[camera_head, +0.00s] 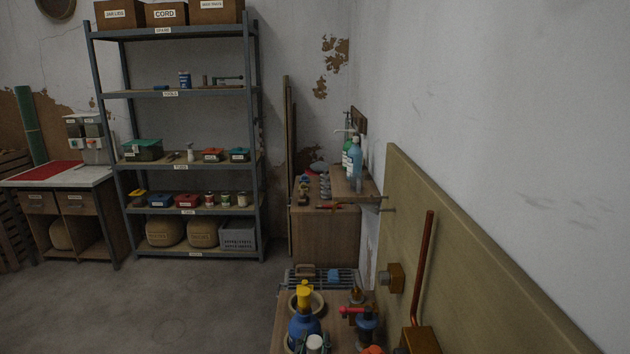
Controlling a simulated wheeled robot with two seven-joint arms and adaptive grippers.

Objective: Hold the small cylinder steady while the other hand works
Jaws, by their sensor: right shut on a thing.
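A small cylinder with a white top (315,343) shows at the bottom edge of the head view, its lower part cut off by the frame. Dark finger parts of my right gripper (314,350) lie on both sides of it, and the gripper is shut on it. Most of this gripper is outside the picture. A blue bottle with a yellow top (304,322) stands upright just behind it. My left gripper is not in view.
A blue piece with a red lever (356,311) stands to the right on the wooden bench. A wire rack (345,274) lies behind. A board with a copper pipe (423,265) bounds the right. A shelf unit (180,93) stands far back; the floor (170,305) at left is clear.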

